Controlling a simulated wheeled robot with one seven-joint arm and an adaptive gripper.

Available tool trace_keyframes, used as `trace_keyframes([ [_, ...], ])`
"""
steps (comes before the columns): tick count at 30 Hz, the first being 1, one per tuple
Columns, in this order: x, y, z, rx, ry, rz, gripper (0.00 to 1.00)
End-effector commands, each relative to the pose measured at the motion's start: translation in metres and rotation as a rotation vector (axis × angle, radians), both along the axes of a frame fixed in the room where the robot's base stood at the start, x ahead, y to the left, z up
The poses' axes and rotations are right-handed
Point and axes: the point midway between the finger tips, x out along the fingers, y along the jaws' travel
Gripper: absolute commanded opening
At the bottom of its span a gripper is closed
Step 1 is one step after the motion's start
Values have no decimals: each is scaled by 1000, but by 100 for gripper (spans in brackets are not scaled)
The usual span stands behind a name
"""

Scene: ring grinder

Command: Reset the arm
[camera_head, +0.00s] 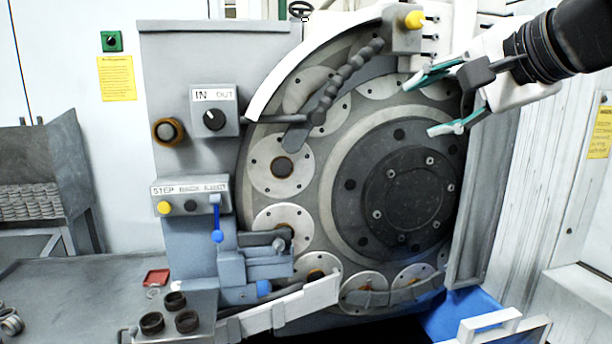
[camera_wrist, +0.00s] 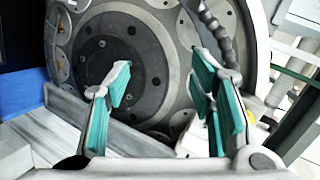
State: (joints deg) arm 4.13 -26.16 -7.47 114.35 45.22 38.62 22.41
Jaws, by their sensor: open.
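My gripper (camera_head: 432,104) is at the upper right of the head view, in front of the grinder's large disc. Its two teal-padded fingers are spread apart and nothing is between them. In the wrist view the open fingers (camera_wrist: 162,95) show with the dark round hub (camera_wrist: 125,62) of the disc behind them. The black wrist of my arm comes in from the upper right corner. The ring grinder (camera_head: 390,190) has a big round disc with several pale round plates around its rim.
A control box marked IN and OUT (camera_head: 214,112) and a STEP button panel (camera_head: 190,197) are on the left. A white panel wall stands on the right. A segmented hose (camera_head: 352,72) crosses the disc's upper part.

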Motion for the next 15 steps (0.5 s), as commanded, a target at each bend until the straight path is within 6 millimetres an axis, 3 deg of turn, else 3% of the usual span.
trace_keyframes([
  [1, -19, 9, -30, -110, 42, 58, 50],
  [4, -57, 20, -88, -339, 125, 182, 50],
  [9, -123, 16, -175, -706, 258, 399, 50],
  [12, -154, 6, -212, -875, 322, 505, 50],
  [15, -175, -3, -234, -991, 366, 578, 50],
])
